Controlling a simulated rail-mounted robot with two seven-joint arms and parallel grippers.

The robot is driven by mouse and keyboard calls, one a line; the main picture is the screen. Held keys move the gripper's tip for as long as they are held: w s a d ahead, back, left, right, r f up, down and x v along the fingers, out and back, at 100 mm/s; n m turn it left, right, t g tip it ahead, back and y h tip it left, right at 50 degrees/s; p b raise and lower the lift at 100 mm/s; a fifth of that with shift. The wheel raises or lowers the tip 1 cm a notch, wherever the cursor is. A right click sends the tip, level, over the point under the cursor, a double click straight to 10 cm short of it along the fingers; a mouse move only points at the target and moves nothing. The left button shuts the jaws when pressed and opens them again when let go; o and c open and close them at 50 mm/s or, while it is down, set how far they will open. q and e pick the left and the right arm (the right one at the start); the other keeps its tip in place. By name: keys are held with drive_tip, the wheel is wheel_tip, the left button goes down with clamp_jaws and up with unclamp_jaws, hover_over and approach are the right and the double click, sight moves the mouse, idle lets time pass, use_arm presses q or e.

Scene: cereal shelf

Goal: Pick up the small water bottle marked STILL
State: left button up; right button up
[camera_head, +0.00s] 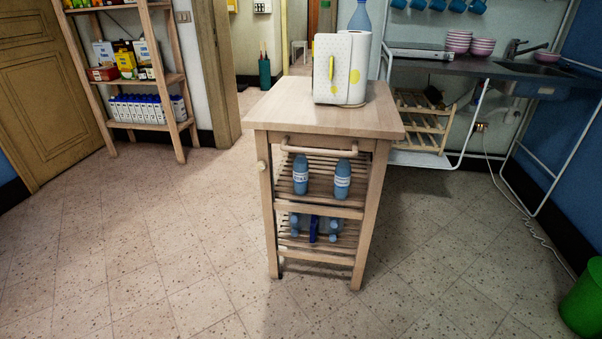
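Two small blue water bottles stand upright on the upper slatted shelf of a wooden kitchen cart. The left bottle (300,174) and the right bottle (342,180) each carry a white label around the middle. The label text is too small to read, so I cannot tell which one is marked STILL. More bluish bottles (334,229) are on the lower slatted shelf, partly hidden, beside a dark blue object (313,228). A larger blue bottle (360,16) stands on the cart top, its lower part hidden. Neither of my grippers is in view.
The cart top (285,108) overhangs the shelves and has a towel bar (319,152) in front. A food shelf (130,76) is at left, a sink counter (470,66) at right, a green bin (584,302) at lower right. Floor before the cart is clear.

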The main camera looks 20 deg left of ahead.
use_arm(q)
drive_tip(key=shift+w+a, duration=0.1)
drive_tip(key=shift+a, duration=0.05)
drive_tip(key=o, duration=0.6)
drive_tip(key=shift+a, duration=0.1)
